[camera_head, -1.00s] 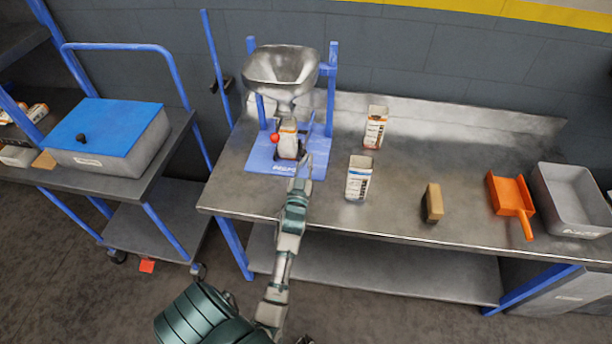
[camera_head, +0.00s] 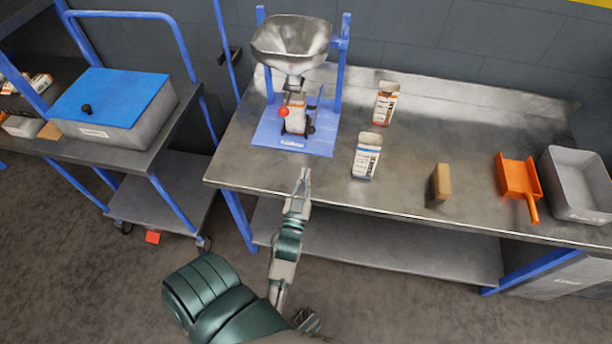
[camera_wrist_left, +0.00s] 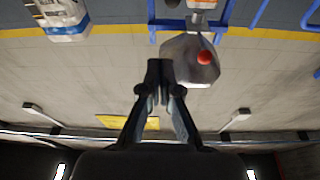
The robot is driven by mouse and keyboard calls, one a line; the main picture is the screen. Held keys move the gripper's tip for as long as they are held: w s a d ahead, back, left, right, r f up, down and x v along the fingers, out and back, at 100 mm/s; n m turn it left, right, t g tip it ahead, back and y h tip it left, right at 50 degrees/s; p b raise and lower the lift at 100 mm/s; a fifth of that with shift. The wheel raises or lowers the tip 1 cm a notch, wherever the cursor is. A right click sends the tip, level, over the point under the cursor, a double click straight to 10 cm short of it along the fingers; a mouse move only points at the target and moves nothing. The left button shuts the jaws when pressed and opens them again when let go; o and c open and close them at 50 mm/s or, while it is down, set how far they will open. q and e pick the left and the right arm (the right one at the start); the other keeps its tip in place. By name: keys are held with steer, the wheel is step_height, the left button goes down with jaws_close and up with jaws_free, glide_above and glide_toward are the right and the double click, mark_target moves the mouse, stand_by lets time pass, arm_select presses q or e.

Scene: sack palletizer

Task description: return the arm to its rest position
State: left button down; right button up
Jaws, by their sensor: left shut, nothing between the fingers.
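My left gripper (camera_head: 304,180) is at the front edge of the steel bench in the head view. Its fingers are closed together with nothing between them, and it is apart from the filling stand. In the left wrist view the closed fingers (camera_wrist_left: 163,75) point toward the stand, whose funnel (camera_wrist_left: 190,58) and red knob (camera_wrist_left: 204,57) show upside down.
The filling stand has a metal funnel (camera_head: 291,40) above a blue base (camera_head: 318,143), with a carton (camera_head: 297,115) under the spout. Two open cartons (camera_head: 386,103) (camera_head: 366,158), a tan block (camera_head: 441,182), an orange scoop (camera_head: 518,177) and a grey bin (camera_head: 578,184) stand on the bench. A blue-lidded box (camera_head: 112,98) is on the cart.

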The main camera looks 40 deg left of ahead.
arm_select(q)
steer(key=shift+a+f, duration=0.1)
steer(key=shift+a, duration=0.2)
arm_select(e)
steer(key=shift+a, duration=0.15)
